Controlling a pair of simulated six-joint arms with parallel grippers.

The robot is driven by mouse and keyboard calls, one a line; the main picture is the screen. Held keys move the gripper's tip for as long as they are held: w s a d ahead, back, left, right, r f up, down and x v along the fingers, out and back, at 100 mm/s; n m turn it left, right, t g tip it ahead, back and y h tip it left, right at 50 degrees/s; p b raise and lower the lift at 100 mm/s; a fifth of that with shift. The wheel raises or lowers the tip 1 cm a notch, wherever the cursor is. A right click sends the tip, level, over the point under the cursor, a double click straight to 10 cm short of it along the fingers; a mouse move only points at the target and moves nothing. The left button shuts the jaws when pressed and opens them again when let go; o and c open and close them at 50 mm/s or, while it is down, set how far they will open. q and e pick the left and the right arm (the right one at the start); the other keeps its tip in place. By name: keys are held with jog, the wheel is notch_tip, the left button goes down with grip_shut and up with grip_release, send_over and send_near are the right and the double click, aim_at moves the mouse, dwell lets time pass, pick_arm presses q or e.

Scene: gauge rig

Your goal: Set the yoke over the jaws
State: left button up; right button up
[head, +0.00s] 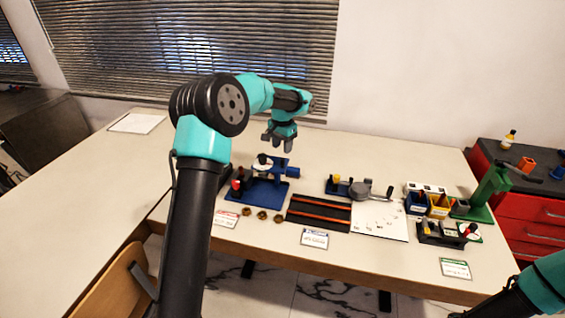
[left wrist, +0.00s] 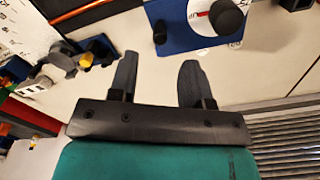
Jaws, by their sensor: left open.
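My left gripper (head: 279,146) is open and empty, above the back of the table behind the blue stand. In the left wrist view its two dark fingers (left wrist: 157,78) stand apart with nothing between them. The blue stand (head: 268,193) carries a whitish round part and a black knob; its blue plate also shows at the top of the left wrist view (left wrist: 176,42). To its right, a grey rounded part (head: 360,190) sits by a small blue base with a yellow piece; I cannot tell for sure which parts are the yoke and the jaws.
Several brass rings (head: 262,215) lie by the front edge. A dark tray with orange strips (head: 318,213) and a white board (head: 385,222) lie mid-table. Small bins (head: 438,206) and a green stand (head: 487,194) are at right.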

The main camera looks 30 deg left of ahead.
aim_at(283, 167)
pick_arm(q)
notch_tip(283, 167, down, 8)
jog(key=shift+r, duration=0.15)
dwell(0.3)
grip_shut()
dwell(0.4)
